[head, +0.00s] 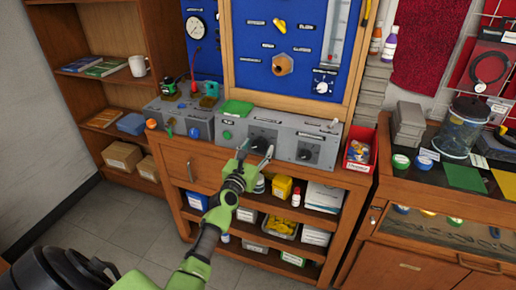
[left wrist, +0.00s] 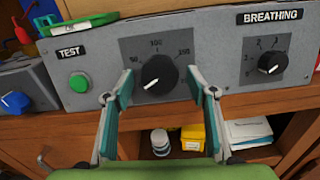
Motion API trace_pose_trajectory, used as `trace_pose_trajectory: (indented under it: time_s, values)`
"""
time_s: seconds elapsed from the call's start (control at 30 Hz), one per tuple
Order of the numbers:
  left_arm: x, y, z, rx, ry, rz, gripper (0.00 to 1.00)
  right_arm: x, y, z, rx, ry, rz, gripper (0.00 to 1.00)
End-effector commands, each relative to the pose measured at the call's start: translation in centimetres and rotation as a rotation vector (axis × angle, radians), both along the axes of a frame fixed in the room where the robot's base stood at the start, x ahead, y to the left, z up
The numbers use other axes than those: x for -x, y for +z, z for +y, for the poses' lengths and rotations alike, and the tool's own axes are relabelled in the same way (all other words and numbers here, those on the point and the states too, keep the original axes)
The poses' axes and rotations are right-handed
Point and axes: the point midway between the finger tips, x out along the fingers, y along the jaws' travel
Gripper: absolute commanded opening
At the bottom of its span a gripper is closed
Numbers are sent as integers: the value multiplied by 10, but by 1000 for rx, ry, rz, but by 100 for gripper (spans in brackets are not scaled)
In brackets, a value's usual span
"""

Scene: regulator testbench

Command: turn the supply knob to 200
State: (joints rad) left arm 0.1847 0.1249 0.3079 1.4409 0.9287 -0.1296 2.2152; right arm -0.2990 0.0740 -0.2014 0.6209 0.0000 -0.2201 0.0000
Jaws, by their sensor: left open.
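The black knob (left wrist: 158,76) with a scale reading 50, 100 and 200 sits on a dark plate on the grey console (left wrist: 220,104). Its label is out of the left wrist view, and its white pointer mark faces lower left, below the 50. In the head view the knob (head: 260,144) is partly behind the fingers. My left gripper (left wrist: 158,97) is open, with one finger to each side of the knob in the picture. It also shows in the head view (head: 256,152), in front of the console. I cannot tell whether the fingers touch the knob.
A BREATHING knob (left wrist: 272,60) is to the right and a green TEST button (left wrist: 79,83) to the left. Open shelves with boxes are below.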

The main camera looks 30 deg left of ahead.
Motion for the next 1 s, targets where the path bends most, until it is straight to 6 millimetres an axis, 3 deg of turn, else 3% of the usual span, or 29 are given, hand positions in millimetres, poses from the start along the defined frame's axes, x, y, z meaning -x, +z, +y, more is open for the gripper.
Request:
trace_pose_trajectory:
  time_s: [0.4, 0.57, 1.0]
  values:
    - [-8, 0, 2, -2, 0, 0, 52, 2, -1, -1, 2, 1, 3, 40]
    - [-8, 0, 2, -2, 0, 0, 14, 2, -1, -5, 6, 1, 3, 40]
    - [-8, -1, 3, -58, -12, 14, 14, 2, -3, -8, 9, -1, 2, 40]
